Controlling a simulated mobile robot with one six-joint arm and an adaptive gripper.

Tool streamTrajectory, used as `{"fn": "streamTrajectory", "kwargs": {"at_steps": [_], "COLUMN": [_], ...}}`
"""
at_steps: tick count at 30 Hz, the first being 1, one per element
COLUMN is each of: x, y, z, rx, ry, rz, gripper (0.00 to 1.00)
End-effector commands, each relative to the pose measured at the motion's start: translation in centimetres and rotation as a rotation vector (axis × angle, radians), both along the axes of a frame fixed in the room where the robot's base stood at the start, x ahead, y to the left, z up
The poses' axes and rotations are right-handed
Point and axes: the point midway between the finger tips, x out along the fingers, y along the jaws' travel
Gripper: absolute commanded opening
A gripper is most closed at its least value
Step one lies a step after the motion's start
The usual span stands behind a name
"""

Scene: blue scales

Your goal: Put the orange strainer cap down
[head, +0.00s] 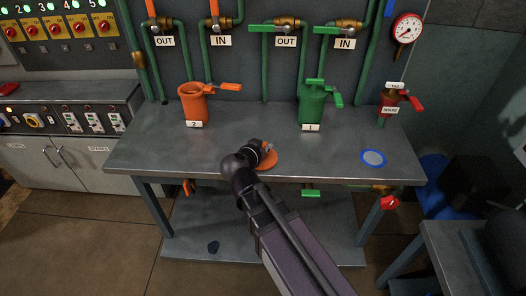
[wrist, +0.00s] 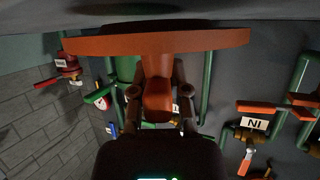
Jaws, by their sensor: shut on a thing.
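The orange strainer cap (head: 268,160) is a flat round disc with a knob, low over the front middle of the grey table (head: 225,150). My gripper (head: 264,149) is shut on its knob and partly hides the cap in the head view. In the wrist view, which looks upside down, the cap's disc (wrist: 160,41) spans the top, close to the grey table surface. The gripper's fingers (wrist: 160,94) are on both sides of the knob. I cannot tell whether the disc touches the table. The orange strainer body (head: 192,106), labelled 2, stands open-topped behind and to the left.
A green strainer (head: 312,104), labelled 1, stands at the back right with its handle on top. A blue-rimmed round disc (head: 373,158) lies at the right. A red valve (head: 391,102) stands at the back right corner. The tabletop left of the cap is clear.

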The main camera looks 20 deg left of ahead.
Motion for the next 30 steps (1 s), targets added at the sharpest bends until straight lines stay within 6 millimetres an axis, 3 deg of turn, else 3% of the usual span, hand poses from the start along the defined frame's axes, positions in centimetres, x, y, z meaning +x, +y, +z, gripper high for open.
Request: {"fn": "streamTrajectory", "kwargs": {"at_steps": [18,19,21,22,30], "x": [0.04,0.03,0.03,0.03,0.04], "y": [-0.06,-0.07,-0.07,-0.07,-0.08], "z": [-0.91,-0.82,-0.79,-0.79,-0.79], "rx": [-0.001,0.000,0.001,0.001,0.001], "ry": [-0.001,0.000,0.000,0.000,0.000], "rz": [-0.001,-0.001,-0.001,-0.001,-0.001], "gripper": [0.00,0.31,0.52,0.56,0.56]}}
